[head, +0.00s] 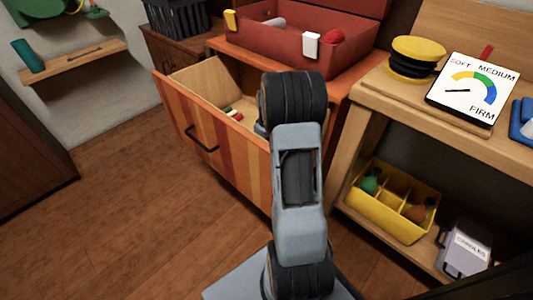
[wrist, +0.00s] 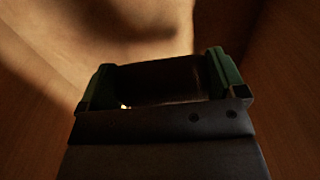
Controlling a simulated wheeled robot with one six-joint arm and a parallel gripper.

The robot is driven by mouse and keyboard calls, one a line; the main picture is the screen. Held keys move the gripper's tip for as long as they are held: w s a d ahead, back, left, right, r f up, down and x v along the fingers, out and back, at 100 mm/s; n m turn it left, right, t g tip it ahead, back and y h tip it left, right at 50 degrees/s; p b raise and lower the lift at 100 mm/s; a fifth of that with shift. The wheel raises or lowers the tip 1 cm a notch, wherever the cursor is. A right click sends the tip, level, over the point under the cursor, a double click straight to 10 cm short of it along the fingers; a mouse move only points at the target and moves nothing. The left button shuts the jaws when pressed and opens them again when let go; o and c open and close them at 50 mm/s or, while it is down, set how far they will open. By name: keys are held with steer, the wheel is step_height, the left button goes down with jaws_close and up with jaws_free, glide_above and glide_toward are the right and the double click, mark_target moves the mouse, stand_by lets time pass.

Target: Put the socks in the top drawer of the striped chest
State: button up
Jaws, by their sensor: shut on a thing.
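The striped chest (head: 258,170) stands left of centre in the head view, with orange, red and cream stripes. Its top drawer (head: 196,139) is pulled open, with a dark handle on the front. Small coloured items (head: 232,114) lie inside, too small to name. In the wrist view my gripper (wrist: 160,84) is shut on a dark thing (wrist: 165,72) between its green fingertips. It is too dark to tell whether this is the socks. Pale wooden surfaces, like the drawer's inside, surround it. In the head view my arm hides the gripper and the drawer's right part.
An open red case (head: 270,42) sits on the chest behind the drawer. A wooden bench (head: 400,108) on the right holds yellow and black discs (head: 414,58) and a gauge sign (head: 472,90). A yellow caddy (head: 392,215) is below. Wooden floor (head: 130,220) at left is clear.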

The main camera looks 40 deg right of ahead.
steer(key=shift+f+b, duration=1)
steer(key=shift+f, duration=1.9)
steer(key=shift+f, duration=0.2)
steer(key=o, duration=0.6)
steer(key=shift+r, duration=0.1)
step_height(320, 180, up, 12)
steer(key=p, duration=0.5)
steer(key=shift+r, duration=0.1)
